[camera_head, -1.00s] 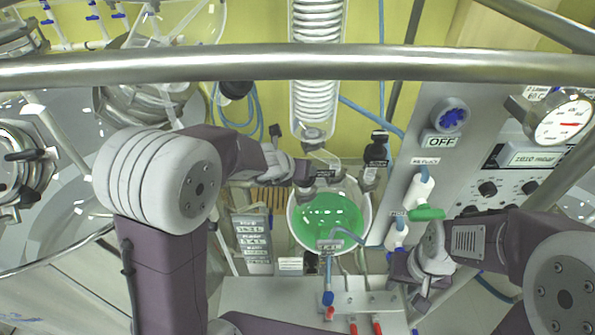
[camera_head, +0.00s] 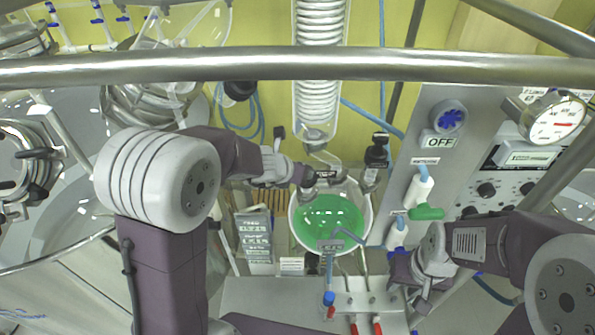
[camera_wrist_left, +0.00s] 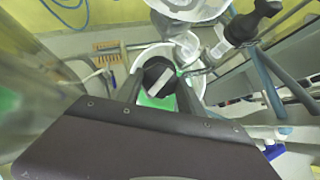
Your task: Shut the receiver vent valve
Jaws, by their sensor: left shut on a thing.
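The round receiver with green liquid (camera_head: 330,222) stands in the middle of the head view, below the coiled glass condenser. My left gripper (camera_head: 306,177) reaches in from the left to the receiver's top rim. In the left wrist view, my left gripper (camera_wrist_left: 158,88) is shut on a black valve knob (camera_wrist_left: 158,72) with a pale bar across it, above the green liquid. The knob is mostly hidden by the gripper in the head view. My right gripper (camera_head: 421,290) is at the lower right, below the panel's small valves, and its jaw opening is unclear.
A second black-capped fitting (camera_head: 376,158) stands just right of the receiver top. The grey panel (camera_head: 465,175) with a blue knob, an OFF label and a gauge (camera_head: 556,122) is at right. A metal rail (camera_head: 200,69) crosses the upper view. Red-handled valves (camera_head: 377,326) are below.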

